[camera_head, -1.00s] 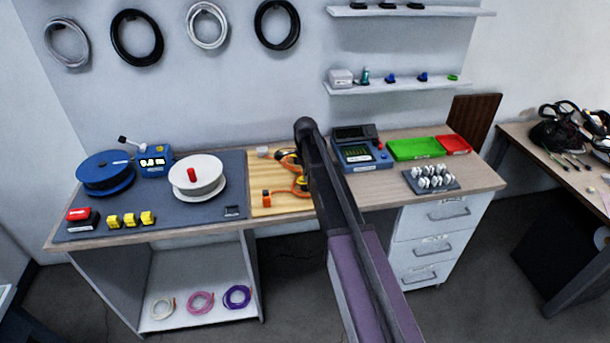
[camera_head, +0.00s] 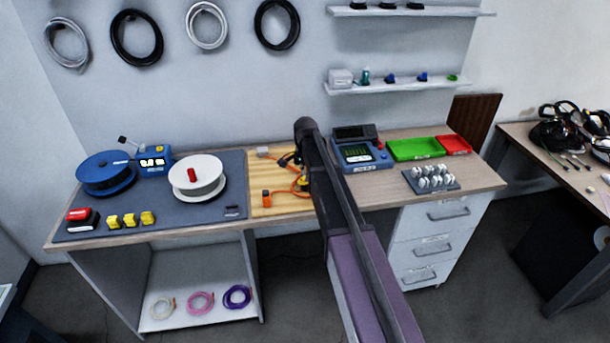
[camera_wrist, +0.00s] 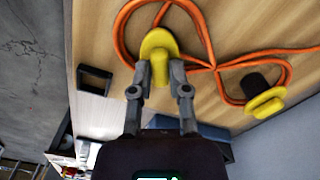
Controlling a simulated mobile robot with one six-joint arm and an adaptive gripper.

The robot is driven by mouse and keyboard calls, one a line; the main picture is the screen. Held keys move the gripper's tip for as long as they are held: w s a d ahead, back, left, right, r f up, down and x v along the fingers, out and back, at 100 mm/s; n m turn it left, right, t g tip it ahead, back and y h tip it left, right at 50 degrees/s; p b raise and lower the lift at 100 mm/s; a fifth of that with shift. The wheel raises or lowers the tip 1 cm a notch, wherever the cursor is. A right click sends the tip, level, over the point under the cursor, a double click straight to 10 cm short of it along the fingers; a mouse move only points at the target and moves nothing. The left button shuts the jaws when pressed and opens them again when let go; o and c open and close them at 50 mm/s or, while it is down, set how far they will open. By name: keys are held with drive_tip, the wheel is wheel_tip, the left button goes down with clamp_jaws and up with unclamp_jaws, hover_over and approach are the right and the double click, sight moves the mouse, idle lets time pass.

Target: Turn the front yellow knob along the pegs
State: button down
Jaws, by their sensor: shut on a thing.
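In the wrist view my gripper (camera_wrist: 160,85) is shut on a yellow knob (camera_wrist: 159,45), one finger on each side of its raised grip. A second yellow knob (camera_wrist: 265,102) with a black part sits to the right, apart from the gripper. An orange cable (camera_wrist: 205,40) loops around both knobs on the wooden board (camera_wrist: 225,25). In the head view the board (camera_head: 262,182) lies on the bench, and my arm hides much of its right side. A bit of yellow (camera_head: 304,183) shows beside the arm; the fingers are hidden there. I cannot make out the pegs.
A white spool (camera_head: 197,178) and blue spool (camera_head: 104,175) stand to the left. A blue meter (camera_head: 362,156), green tray (camera_head: 415,149) and a plate of white pieces (camera_head: 432,180) are to the right.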

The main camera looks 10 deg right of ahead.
drive_tip(key=n, duration=1.2)
drive_tip(key=shift+s, duration=0.1)
drive_tip(key=shift+n, duration=0.3)
drive_tip(key=c, duration=0.6)
unclamp_jaws()
drive_tip(key=shift+m, duration=0.4)
